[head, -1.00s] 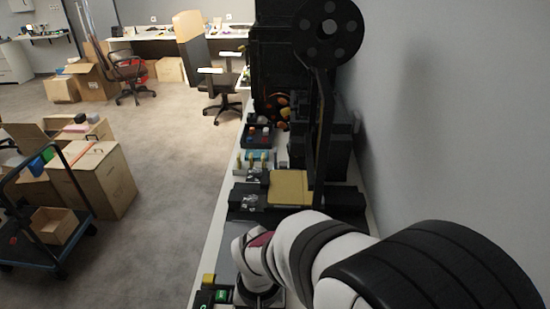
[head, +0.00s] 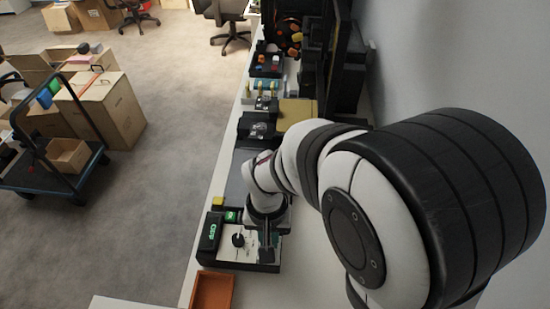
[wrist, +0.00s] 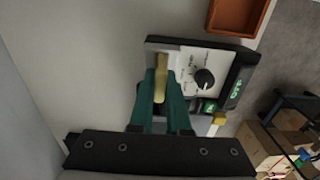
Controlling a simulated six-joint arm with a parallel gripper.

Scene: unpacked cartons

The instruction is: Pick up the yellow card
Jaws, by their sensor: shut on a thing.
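The yellow card (wrist: 161,80) shows as a narrow strip in the wrist view, between the green fingers of my gripper (wrist: 161,92). My gripper is shut on it. The card is at the edge of a device with a white panel (wrist: 188,64), a black knob and a green display. I cannot tell whether the card still touches the device. In the head view my gripper (head: 269,238) points down at the right side of the same device (head: 238,244), and the card cannot be made out there.
An orange-brown tray (head: 212,291) lies near the device. A small yellow block (head: 217,201) is beside the green display. Black devices (head: 257,125) and a tan pad (head: 297,112) sit farther back. A grey wall bounds the right. A cart (head: 50,170) stands on the floor at left.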

